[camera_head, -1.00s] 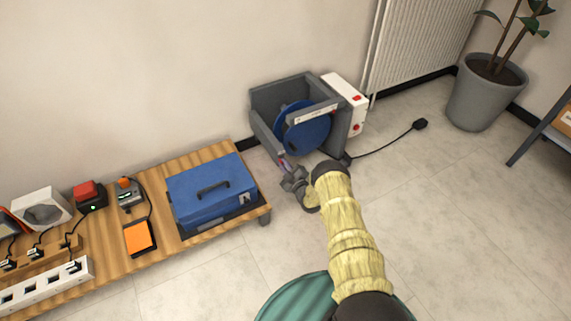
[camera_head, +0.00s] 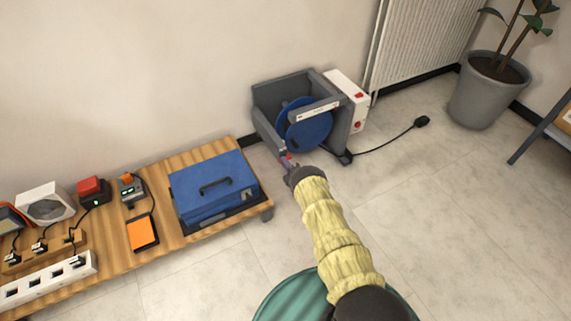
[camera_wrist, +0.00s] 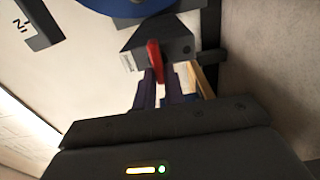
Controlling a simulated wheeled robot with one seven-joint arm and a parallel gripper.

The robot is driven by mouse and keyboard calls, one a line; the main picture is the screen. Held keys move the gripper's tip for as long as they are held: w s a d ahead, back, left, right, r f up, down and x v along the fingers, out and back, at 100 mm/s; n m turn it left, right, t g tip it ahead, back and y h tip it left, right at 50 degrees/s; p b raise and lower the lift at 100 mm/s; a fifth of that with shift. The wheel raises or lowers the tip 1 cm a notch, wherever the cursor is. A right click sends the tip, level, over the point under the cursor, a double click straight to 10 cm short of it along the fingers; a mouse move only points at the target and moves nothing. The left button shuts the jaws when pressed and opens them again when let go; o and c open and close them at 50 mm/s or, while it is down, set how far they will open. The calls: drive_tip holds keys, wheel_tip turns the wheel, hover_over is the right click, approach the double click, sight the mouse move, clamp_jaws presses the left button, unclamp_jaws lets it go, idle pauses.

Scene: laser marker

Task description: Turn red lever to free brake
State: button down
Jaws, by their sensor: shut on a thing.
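The red lever (camera_wrist: 155,62) stands out from a dark block on the grey machine with a blue disc. In the wrist view my gripper (camera_wrist: 158,80) has its two purple-dark fingers close around the lever's lower part, shut on it. In the head view a small bit of red shows at the machine's front left foot, and my gripper (camera_head: 288,165) is there, mostly hidden by my wrist. The grey machine (camera_head: 266,125) stands on the floor against the wall, with its blue disc (camera_head: 305,135) facing out.
A white box with red buttons (camera_head: 348,95) sits on the machine's right side, and a black cable runs from it to a plug (camera_head: 422,121). A wooden bench (camera_head: 165,236) with a blue case (camera_head: 213,187) is at left.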

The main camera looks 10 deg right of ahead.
drive_tip(key=shift+s+f, duration=0.1)
idle(0.4)
drive_tip(key=c, duration=1.5)
unclamp_jaws()
